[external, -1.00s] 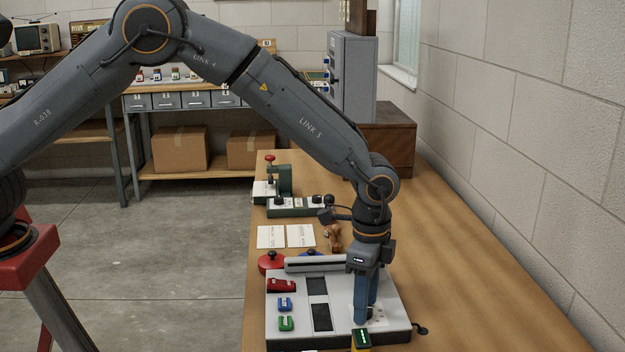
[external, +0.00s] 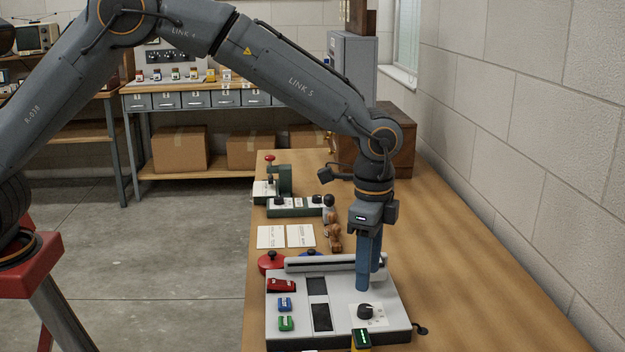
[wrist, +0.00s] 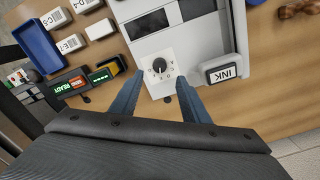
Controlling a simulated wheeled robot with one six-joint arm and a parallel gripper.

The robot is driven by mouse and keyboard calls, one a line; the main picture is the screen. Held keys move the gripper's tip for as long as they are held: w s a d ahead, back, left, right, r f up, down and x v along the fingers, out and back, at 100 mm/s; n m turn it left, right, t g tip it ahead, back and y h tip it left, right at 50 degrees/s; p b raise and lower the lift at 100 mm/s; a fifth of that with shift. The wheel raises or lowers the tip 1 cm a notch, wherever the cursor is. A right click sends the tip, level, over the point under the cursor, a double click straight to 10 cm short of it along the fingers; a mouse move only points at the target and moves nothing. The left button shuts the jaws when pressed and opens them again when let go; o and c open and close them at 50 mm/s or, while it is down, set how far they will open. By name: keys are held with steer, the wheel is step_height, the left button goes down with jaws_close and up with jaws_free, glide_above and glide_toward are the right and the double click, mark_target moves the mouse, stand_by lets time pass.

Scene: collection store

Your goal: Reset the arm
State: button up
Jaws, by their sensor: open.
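My gripper (external: 368,284) points down above the right part of a light grey panel box (external: 343,318) on the wooden table. Its blue fingers are apart with nothing between them. A black knob (external: 366,311) on a white dial plate sits on the box, just below and in front of the fingertips. In the wrist view the knob (wrist: 159,65) shows beyond and between the fingers (wrist: 158,90), with clear space around it.
The box carries red, blue and green labelled blocks (external: 285,304) and two dark windows. Behind it are a red-topped object (external: 271,262), white cards (external: 286,236), a wooden-handled stamp (external: 335,238) and a green device (external: 294,206). The table's right side is clear.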

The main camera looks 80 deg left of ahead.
steer(key=s+d+n, duration=0.2)
steer(key=s+n, duration=0.3)
steer(key=s, duration=3)
steer(key=shift+s+d+n, duration=0.25)
steer(key=shift+s+n, duration=0.05)
steer(key=shift+n, duration=0.1)
steer(key=shift+f, duration=0.1)
